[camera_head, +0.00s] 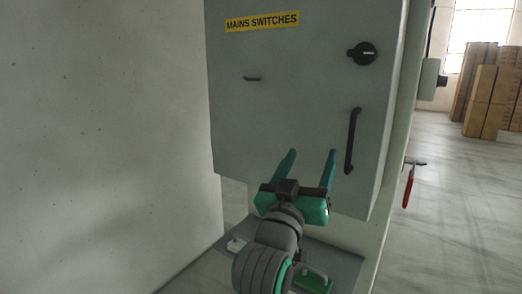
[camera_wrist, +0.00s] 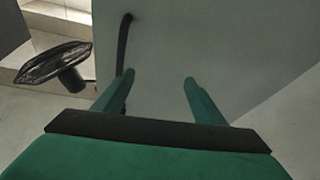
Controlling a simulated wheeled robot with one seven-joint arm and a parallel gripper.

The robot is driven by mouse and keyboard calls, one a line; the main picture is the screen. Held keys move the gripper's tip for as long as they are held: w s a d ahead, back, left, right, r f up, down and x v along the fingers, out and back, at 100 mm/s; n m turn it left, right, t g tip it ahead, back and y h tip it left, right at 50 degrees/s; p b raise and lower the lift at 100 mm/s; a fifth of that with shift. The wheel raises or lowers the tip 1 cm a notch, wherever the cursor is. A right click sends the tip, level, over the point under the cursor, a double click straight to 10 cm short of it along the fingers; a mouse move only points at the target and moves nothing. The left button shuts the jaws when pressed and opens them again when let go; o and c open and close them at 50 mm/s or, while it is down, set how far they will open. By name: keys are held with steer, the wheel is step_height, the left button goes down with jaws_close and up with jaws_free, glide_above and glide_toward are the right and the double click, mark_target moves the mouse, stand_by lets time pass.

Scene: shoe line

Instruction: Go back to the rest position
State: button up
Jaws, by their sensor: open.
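My gripper (camera_head: 311,168) has green fingers and is open and empty. In the head view it is in front of the lower part of a grey cabinet (camera_head: 285,110) labelled "MAINS SWITCHES", with its fingers pointing up toward the door. The cabinet's black vertical handle (camera_head: 352,140) is just right of and above my fingertips. In the wrist view my gripper (camera_wrist: 157,85) has its fingers apart with nothing between them. The handle (camera_wrist: 124,45) shows beyond the left finger; I cannot tell the exact gap.
A black rotary knob (camera_head: 362,53) and a small black latch (camera_head: 252,79) are on the cabinet door. A red-handled item (camera_head: 408,187) hangs on the right side. Stacked brown boxes (camera_head: 486,95) stand far right. A pale wall (camera_head: 100,130) is close on the left. Open floor (camera_head: 450,210) lies right.

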steer(key=s+a+f+n+y, duration=0.1)
steer(key=a+f+n+y, duration=0.1)
steer(key=f, duration=1)
steer(key=a+f+n+y, duration=0.2)
steer(key=f, duration=1)
steer(key=s+a+f+n+g+y, duration=0.1)
steer(key=s+a+f+y, duration=0.1)
steer(key=s+f, duration=0.45)
steer(key=s+a+f+y, duration=0.1)
steer(key=s+f, duration=0.2)
steer(key=f, duration=0.6)
steer(key=s+a+f+g+y, duration=0.2)
steer(key=s+a+f, duration=0.1)
steer(key=s+f, duration=1.1)
steer(key=s+m+g, duration=0.1)
steer(key=s, duration=1.8)
steer(key=shift+a+r+m+y, duration=0.2)
steer(key=shift+a+m+y, duration=0.1)
steer(key=shift+a+m, duration=0.15)
